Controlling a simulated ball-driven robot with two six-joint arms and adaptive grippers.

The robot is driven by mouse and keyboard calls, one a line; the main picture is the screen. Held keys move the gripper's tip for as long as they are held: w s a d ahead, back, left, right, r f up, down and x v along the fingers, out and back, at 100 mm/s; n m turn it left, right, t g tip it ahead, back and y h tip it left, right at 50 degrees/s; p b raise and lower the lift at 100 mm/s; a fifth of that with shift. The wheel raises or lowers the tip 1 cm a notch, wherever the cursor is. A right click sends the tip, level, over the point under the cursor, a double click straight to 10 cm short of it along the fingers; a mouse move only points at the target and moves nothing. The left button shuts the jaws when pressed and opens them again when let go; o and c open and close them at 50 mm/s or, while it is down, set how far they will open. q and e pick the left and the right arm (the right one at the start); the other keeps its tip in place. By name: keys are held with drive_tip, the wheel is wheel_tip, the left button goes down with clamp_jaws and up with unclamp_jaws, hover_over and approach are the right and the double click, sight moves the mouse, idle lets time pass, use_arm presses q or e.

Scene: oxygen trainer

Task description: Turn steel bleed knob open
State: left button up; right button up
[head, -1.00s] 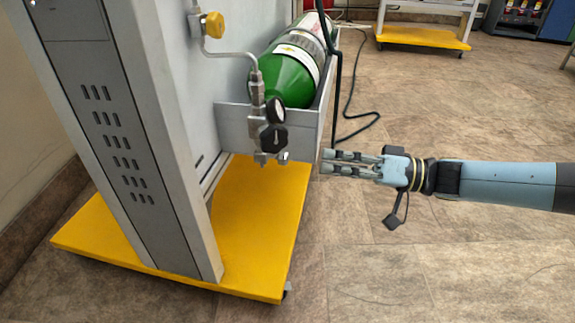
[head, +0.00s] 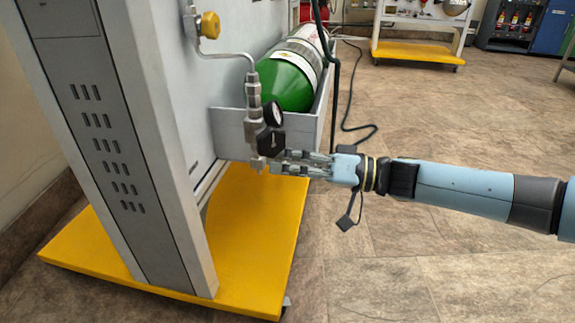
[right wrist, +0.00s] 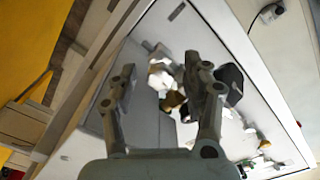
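The steel valve assembly (head: 253,100) hangs below a bent pipe in front of the green cylinder. It carries a round gauge (head: 273,114) and a black knob (head: 270,140). Its steel lower end (head: 258,163) shows just left of my right fingertips; the bleed knob itself is largely hidden behind the fingers there. My right gripper (head: 280,162) points left at this lower end. In the right wrist view its two fingers (right wrist: 163,82) are spread, with small bright metal and brass-coloured parts (right wrist: 168,88) beyond and between them. Contact cannot be told. My left gripper is out of view.
The green cylinder (head: 287,82) lies in a grey tray (head: 228,132) on the panel stand. A yellow valve knob (head: 209,25) is higher up. The stand's yellow base (head: 250,225) is below. A dark hose (head: 333,85) hangs behind my right gripper. Floor to the right is clear.

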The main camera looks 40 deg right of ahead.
clamp_jaws()
